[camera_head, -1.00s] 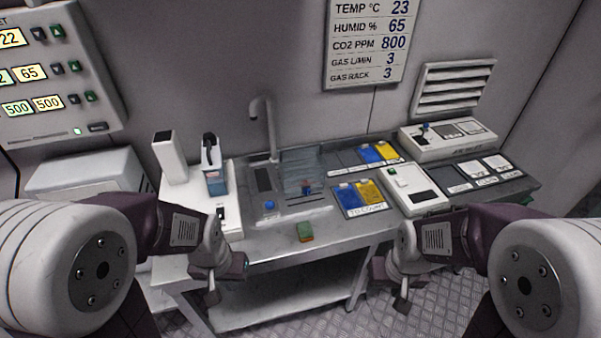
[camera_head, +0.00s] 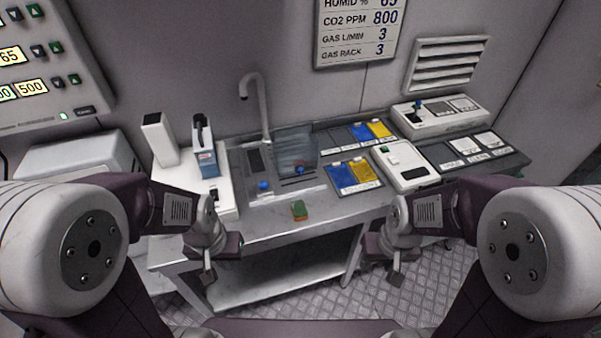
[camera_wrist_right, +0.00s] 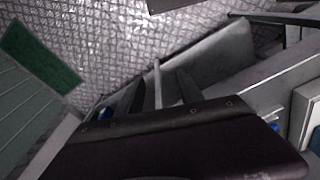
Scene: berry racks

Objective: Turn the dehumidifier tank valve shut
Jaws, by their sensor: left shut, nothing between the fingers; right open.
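No part in view is clearly marked as the dehumidifier tank valve. I cannot tell whether either is the valve. My left gripper (camera_head: 209,277) is shut and empty, low in front of the bench's left part. My right gripper (camera_head: 399,279) is open, low in front of the bench's right part. Both are apart from the bench items.
A white cabinet (camera_head: 75,160) stands at left. The right wrist view shows patterned floor (camera_wrist_right: 110,35).

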